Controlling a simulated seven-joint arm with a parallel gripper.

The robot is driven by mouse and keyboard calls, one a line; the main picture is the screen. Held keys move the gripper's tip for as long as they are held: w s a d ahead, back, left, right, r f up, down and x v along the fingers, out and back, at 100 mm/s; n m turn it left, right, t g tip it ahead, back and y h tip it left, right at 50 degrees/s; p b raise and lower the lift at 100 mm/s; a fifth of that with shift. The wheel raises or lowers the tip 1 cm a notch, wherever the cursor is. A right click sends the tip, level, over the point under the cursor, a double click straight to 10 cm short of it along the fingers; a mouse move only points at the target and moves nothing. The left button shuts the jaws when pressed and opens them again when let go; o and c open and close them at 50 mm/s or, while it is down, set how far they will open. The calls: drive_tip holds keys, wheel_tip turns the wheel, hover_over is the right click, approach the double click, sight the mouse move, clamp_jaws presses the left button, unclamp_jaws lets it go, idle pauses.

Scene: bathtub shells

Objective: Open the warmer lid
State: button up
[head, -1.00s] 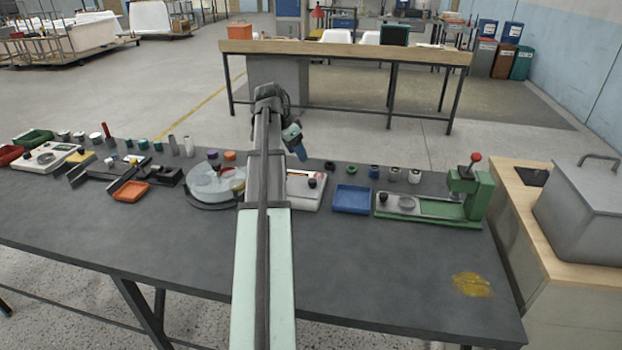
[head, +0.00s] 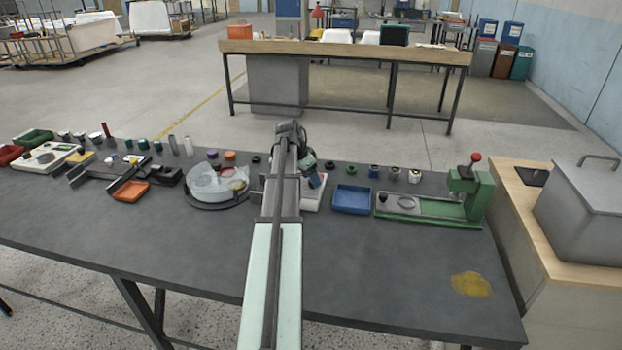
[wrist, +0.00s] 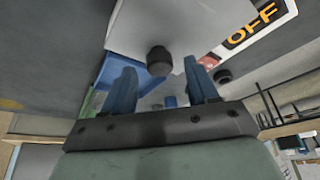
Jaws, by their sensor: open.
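The warmer appears to be the white box (head: 312,203) just right of my arm in the head view, mostly covered by it. In the wrist view a pale grey plate, apparently the warmer lid (wrist: 185,25), fills the top and carries a black knob (wrist: 160,56). An "OFF" label (wrist: 250,24) lies beside the plate. My gripper (wrist: 162,74) has its two blue fingers apart and nothing held. The knob shows between the fingertips in this view; I cannot tell how far off it is. In the head view my gripper (head: 316,180) is over the warmer. The lid looks shut.
A blue tray (head: 352,200) and a green fixture with a red-knobbed lever (head: 470,190) stand right of the warmer. A round dish with a clear cover (head: 218,185) is to its left. Several small cylinders line the back edge.

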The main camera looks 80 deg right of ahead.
drive_tip(key=shift+s+d+f, duration=0.15)
drive_tip(key=shift+f, duration=0.4)
clamp_jaws()
idle(0.5)
